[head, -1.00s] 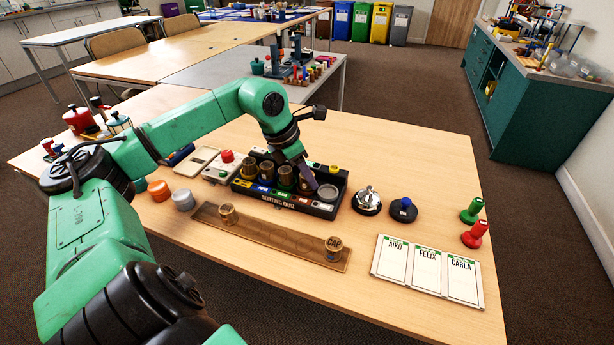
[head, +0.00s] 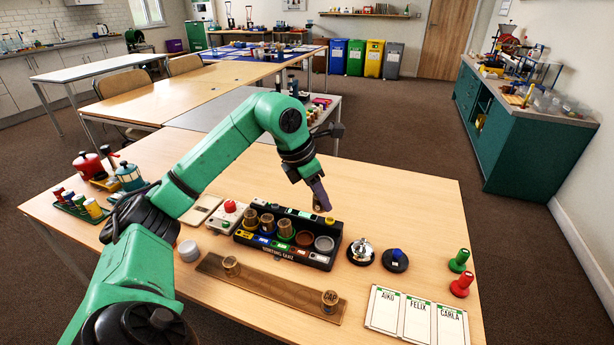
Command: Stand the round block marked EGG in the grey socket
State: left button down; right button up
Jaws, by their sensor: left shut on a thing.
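My left gripper (head: 321,203) points down above the back right of the black sorting tray (head: 327,262). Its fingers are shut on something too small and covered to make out. The grey socket (head: 324,244) at the tray's right end looks empty, below the gripper. The reddish-brown socket (head: 304,238) beside it also looks empty. Three round wooden blocks, at left (head: 250,217), middle (head: 267,223) and right (head: 285,228), stand in the other sockets. I cannot read EGG anywhere. My right gripper is out of view.
A bell (head: 362,250) and a blue-knobbed black disc (head: 395,260) stand right of the tray. Name cards (head: 416,315) lie at front right, near green (head: 459,261) and red (head: 462,284) stampers. A red-button box (head: 228,214) stands left of the tray. The right back tabletop is clear.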

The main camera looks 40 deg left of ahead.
pick_arm(q)
jog(key=f, duration=0.1)
jog(key=d+f, duration=0.1)
jog(key=f, duration=0.1)
jog(key=f+b, duration=0.1)
jog(key=f, duration=0.1)
jog(key=shift+w+d+f, duration=0.15)
jog(key=shift+d, duration=0.2)
notch_tip(320, 180, down, 3)
jog(key=b, duration=0.3)
jog(key=shift+f, duration=0.2)
jog(key=shift+f+b, duration=0.4)
jog(key=shift+b, duration=0.15)
jog(key=shift+f+b, duration=0.35)
jog(key=shift+f, duration=0.05)
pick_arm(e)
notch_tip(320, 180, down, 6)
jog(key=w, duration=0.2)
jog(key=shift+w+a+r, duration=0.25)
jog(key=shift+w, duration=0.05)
pick_arm(q)
jog(key=shift+r, duration=0.1)
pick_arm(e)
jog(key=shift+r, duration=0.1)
